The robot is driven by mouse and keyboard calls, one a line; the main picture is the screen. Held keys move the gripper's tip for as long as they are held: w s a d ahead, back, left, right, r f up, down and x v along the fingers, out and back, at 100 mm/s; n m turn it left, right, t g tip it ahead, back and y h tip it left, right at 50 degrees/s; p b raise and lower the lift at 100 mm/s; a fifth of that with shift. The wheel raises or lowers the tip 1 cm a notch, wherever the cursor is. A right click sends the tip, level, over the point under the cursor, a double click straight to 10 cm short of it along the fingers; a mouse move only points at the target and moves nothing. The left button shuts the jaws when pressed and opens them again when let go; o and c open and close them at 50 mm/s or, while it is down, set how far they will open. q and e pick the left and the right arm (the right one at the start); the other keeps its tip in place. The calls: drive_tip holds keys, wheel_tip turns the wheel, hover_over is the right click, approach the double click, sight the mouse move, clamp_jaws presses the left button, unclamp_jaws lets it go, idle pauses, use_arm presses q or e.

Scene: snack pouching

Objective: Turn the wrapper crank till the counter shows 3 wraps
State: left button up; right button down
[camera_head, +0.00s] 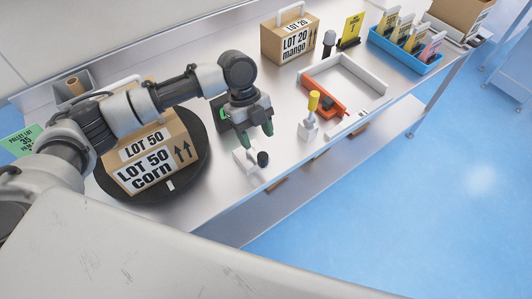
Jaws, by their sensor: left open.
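The wrapper's round black turntable (112,188) carries a cardboard carton (178,163) labelled LOT 50 corn. To its right on the steel table stands a small white block (243,161) with a black knob (262,159), which looks like the crank. My left gripper (257,134) is open, its two green-tipped fingers pointing down just above and behind the knob. They look empty and apart from the knob. A dark upright panel (219,113) behind the gripper is partly hidden; I cannot tell whether it is the counter, and no wrap number is readable. My right gripper is not in view.
The table's front edge is close to the knob.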

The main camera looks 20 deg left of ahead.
sight(262, 155)
use_arm(q)
drive_tip(key=p+x, duration=0.1)
drive_tip(key=x, duration=0.4)
drive_tip(key=shift+s+d, duration=0.1)
drive_tip(key=shift+s, duration=0.05)
drive_tip(key=p+x, duration=0.1)
drive_tip(key=x, duration=0.2)
drive_tip(key=shift+f, duration=0.35)
drive_tip(key=shift+c, duration=0.8)
drive_tip(key=c, duration=0.5)
clamp_jaws()
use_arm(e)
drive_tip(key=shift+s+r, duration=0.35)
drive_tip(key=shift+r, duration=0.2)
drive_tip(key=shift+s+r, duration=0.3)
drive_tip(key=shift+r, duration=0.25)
